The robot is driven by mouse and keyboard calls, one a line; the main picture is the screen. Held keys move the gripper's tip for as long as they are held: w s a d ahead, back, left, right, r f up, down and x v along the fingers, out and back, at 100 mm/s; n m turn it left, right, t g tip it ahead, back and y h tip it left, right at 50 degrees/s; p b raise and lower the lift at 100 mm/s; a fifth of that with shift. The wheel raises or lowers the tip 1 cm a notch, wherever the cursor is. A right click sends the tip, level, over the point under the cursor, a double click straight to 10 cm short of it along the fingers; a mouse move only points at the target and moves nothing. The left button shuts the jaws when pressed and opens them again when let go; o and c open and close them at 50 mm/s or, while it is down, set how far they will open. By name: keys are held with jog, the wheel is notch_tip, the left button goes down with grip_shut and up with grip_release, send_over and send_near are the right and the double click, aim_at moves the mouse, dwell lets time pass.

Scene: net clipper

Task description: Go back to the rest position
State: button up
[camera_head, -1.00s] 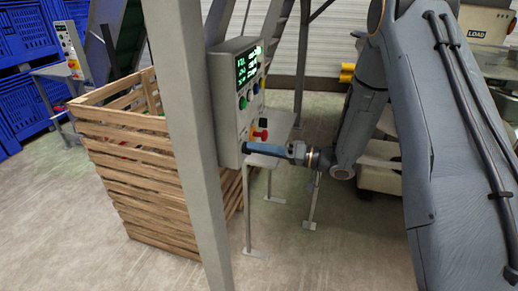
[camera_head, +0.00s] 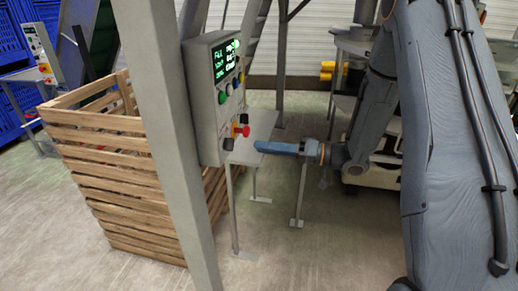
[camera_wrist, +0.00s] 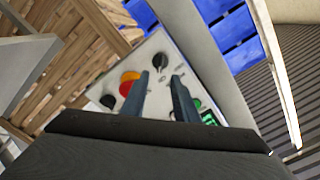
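My gripper (camera_head: 258,147) is to the right of the grey control panel (camera_head: 207,125), with a gap between its tips and the panel. The wrist view shows its two dark fingers (camera_wrist: 161,76) apart with nothing between them. The panel face (camera_wrist: 150,55) lies beyond the fingertips in that view. It carries a black knob (camera_wrist: 160,62), a red and yellow switch (camera_wrist: 128,83), a green button and a lit screen, partly hidden behind the right finger. In the head view the screen (camera_head: 226,60) shows green and white text.
A grey post (camera_head: 165,130) stands left of the panel. A wooden slatted crate (camera_head: 125,190) is behind it. Blue crates (camera_head: 18,50) are at the far left. Open floor (camera_head: 320,255) lies in front.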

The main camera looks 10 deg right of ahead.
jog(key=w+d+f+m+t+h+b, duration=0.25)
jog(key=w+d+t+h, duration=0.2)
jog(key=d+h, duration=0.6)
jog(key=s+a+f+m+g+h, duration=0.1)
jog(key=s+f+g+h, duration=0.1)
jog(key=s, duration=1)
jog(key=s+f+m+g+h, duration=0.1)
jog(key=s+g+h, duration=0.3)
jog(key=s+g, duration=0.3)
jog(key=s, duration=0.5)
jog(key=shift+s+a+f, duration=0.4)
jog(key=shift+h, duration=0.25)
